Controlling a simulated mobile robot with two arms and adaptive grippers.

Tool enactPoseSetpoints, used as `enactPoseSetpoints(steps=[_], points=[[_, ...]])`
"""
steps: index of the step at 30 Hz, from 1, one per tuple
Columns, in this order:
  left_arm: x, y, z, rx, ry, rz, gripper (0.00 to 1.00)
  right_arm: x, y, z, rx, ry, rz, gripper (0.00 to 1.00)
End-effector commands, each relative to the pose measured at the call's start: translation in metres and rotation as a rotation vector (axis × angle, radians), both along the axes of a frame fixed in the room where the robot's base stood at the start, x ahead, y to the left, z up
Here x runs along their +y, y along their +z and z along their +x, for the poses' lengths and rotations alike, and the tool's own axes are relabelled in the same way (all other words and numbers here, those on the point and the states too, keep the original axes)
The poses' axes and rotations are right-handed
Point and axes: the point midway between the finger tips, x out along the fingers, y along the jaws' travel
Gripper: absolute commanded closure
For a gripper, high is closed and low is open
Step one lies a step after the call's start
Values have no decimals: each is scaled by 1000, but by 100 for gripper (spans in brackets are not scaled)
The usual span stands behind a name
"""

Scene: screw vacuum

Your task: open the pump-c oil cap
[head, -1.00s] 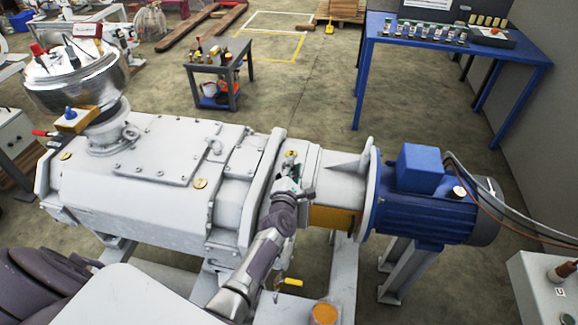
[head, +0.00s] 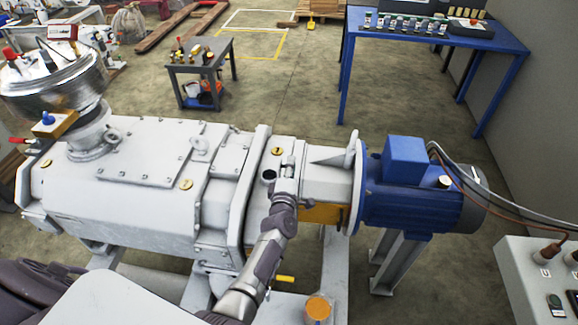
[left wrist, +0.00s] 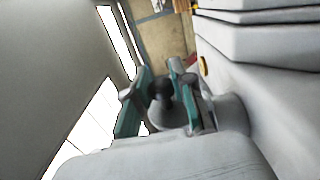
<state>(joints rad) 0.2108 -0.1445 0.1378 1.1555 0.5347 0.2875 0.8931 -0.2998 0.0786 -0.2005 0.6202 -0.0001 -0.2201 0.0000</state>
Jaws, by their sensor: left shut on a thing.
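The pale grey pump (head: 135,195) lies across the middle of the head view. A filler neck with a dark round opening (head: 267,177) shows on its top, just left of my left gripper (head: 287,165). In the left wrist view my left gripper (left wrist: 160,105) is shut on a small dark grey knobbed piece, which looks like the oil cap (left wrist: 163,116). A short pale round neck (left wrist: 230,112) stands beside the fingers there, and the cap appears off it. In the head view the cap is hidden by the gripper. My right gripper is not in view.
A blue motor (head: 412,195) adjoins the pump on the right. A brass plug (head: 277,152) sits behind the gripper. A steel vessel (head: 55,85) stands at upper left. A small cart (head: 200,68), a blue bench (head: 430,42) and a control box (head: 540,280) stand around.

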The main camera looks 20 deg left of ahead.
Motion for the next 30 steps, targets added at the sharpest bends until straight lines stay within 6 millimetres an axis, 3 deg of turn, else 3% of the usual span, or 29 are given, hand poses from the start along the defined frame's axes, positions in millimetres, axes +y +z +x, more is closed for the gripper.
enactPoseSetpoints(steps=[14,15,19,30], points=[[-1,-2,0,6,-1,12,100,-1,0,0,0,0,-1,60],[-1,-2,0,6,-1,12,73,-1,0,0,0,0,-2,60],[-1,-2,0,6,-1,12,52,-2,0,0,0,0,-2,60],[1,0,0,-2,0,-11,52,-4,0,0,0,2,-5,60]])
